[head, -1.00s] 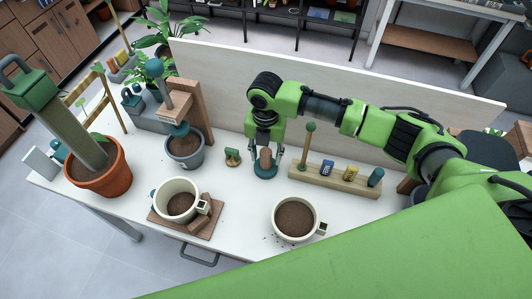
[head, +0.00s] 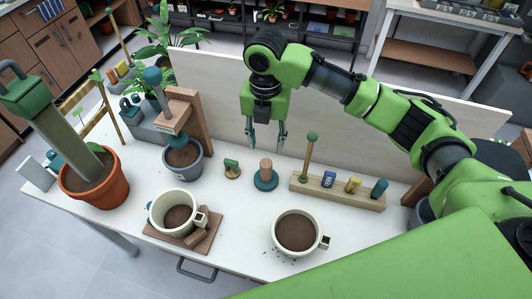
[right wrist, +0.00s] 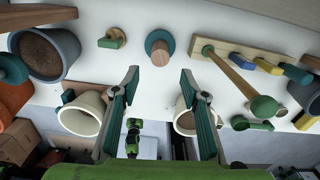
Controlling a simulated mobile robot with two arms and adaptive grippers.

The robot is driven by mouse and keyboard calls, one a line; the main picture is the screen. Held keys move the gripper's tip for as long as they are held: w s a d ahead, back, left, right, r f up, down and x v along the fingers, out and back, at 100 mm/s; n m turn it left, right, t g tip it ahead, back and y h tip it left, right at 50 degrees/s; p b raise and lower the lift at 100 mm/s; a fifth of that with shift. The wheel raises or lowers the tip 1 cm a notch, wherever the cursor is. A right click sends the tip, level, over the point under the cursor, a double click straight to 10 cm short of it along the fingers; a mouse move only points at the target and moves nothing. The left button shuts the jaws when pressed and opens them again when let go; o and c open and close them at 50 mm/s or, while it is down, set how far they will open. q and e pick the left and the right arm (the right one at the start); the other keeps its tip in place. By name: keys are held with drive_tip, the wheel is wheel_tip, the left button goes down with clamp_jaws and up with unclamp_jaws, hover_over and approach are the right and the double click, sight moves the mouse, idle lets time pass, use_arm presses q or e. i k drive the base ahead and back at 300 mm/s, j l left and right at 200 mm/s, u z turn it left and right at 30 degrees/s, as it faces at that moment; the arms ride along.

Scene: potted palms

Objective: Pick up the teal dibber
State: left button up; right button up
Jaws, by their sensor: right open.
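A wooden rack (head: 302,188) lies right of the table's middle. At its right end stands a short teal peg (head: 379,188), which I take for the dibber; its lower part is hidden in the rack. Blue (head: 329,179) and yellow (head: 353,185) pieces stand beside it. A tall wooden stick with a green knob (head: 312,136) rises at the rack's left end. A wooden tamper with a teal base (head: 265,177) stands upright left of the rack. My right gripper (head: 266,146) is open and empty, just above and behind this tamper. My left gripper is out of view.
A cream mug of soil (head: 296,232) stands in front of the rack; another mug (head: 176,211) is on a wooden board at left. A press over a grey pot (head: 183,166) and a terracotta pot (head: 95,181) stand further left. A pale panel (head: 215,88) closes the table's back.

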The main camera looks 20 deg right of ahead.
sight(381, 185)
drive_tip(key=k+j, duration=0.2)
drive_tip(key=k, duration=0.3)
drive_tip(key=k+j, duration=0.2)
drive_tip(key=k, duration=0.25)
drive_tip(key=k+j, duration=0.2)
drive_tip(key=k, duration=0.3)
